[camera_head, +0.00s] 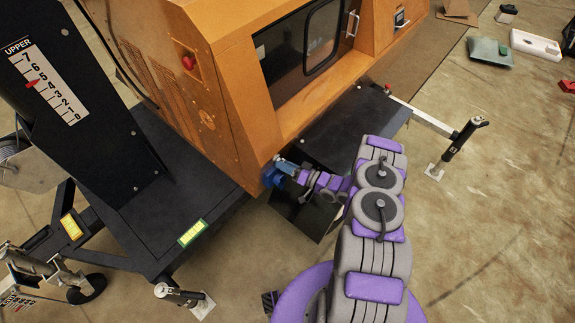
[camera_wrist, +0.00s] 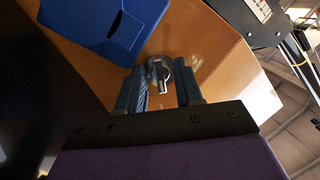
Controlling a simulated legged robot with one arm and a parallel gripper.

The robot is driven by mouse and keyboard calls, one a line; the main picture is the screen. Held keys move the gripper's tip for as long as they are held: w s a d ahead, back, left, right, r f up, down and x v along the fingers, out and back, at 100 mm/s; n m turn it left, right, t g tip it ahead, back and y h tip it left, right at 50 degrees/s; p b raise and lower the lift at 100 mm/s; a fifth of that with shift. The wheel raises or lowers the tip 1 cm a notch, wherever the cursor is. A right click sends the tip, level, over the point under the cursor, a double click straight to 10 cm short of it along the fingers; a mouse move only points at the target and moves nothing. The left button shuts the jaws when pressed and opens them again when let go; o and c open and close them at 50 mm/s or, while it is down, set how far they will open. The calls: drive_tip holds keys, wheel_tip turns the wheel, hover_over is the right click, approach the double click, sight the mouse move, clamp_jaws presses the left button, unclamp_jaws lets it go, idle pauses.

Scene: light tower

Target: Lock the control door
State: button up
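A silver ring-shaped metal part with a short tab (camera_wrist: 160,75), which looks like a lock or key, shows against the orange cabinet in the wrist view. My gripper (camera_wrist: 162,88) has its two dark fingers apart, one on each side of it; contact cannot be told. In the head view my gripper (camera_head: 277,172) is at the lower front corner of the orange cabinet (camera_head: 228,95). A blue slotted piece (camera_wrist: 108,22) is just beyond the fingers; it also shows in the head view (camera_head: 269,177). A windowed door (camera_head: 310,45) with a metal handle (camera_head: 352,23) appears closed; whether it is the control door is unclear.
A black platform (camera_head: 365,125) juts out below the door. A stabiliser leg (camera_head: 465,142) stands at right, another (camera_head: 180,294) at lower left. A black mast (camera_head: 75,110) rises at left. Loose items, including a white tray (camera_head: 535,43), lie at upper right. The right floor is mostly clear.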

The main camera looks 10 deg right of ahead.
drive_tip(key=shift+a, duration=0.15)
drive_tip(key=p+v, duration=0.4)
drive_tip(key=v, duration=1.3)
drive_tip(key=shift+d, duration=0.2)
